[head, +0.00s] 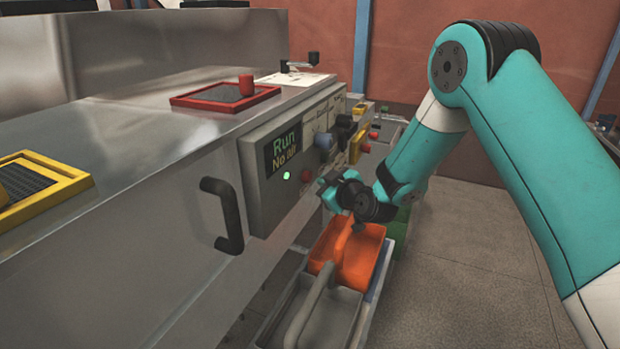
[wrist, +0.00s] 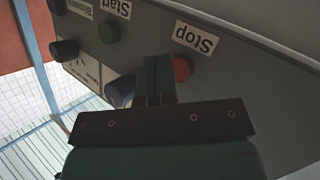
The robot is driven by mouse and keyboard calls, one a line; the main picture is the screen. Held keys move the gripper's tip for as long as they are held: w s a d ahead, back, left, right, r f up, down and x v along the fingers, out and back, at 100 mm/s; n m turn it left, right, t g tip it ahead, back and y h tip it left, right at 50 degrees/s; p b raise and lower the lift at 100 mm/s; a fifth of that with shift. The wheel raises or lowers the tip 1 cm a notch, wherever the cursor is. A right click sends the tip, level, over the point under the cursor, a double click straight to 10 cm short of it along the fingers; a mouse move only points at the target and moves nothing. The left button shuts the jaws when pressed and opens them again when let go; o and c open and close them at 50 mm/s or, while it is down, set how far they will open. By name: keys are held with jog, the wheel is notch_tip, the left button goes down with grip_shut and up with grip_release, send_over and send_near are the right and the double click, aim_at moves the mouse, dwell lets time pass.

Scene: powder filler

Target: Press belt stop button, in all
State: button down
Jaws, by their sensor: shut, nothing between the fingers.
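The red stop button (wrist: 181,69) sits on the grey control panel, with a "Stop" label (wrist: 196,40) beside it that reads upside down in the wrist view. In the head view a red button (head: 306,175) shows low on the panel. My gripper (wrist: 159,72) is shut and empty, its fingertips pointing at the panel just left of the stop button in the wrist view. The fingers overlap the button's edge there; I cannot tell whether they touch it. In the head view my gripper (head: 328,181) is close to the panel front, right of the red button.
A green button (wrist: 109,32) labelled "Start" and dark knobs (wrist: 65,50) are on the same panel. A screen (head: 283,150) reads "Run", above a lit green lamp (head: 286,176). A black handle (head: 228,215) juts out at left. An orange bin (head: 350,255) stands below my gripper.

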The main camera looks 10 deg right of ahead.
jog(key=shift+w+a, duration=0.25)
jog(key=shift+a, duration=0.1)
jog(key=shift+w+a, duration=0.25)
jog(key=shift+a, duration=0.15)
dwell(0.8)
jog(key=shift+d, duration=0.1)
jog(key=shift+s+d+b, duration=0.5)
jog(key=shift+d+b, duration=0.15)
jog(key=shift+b, duration=0.3)
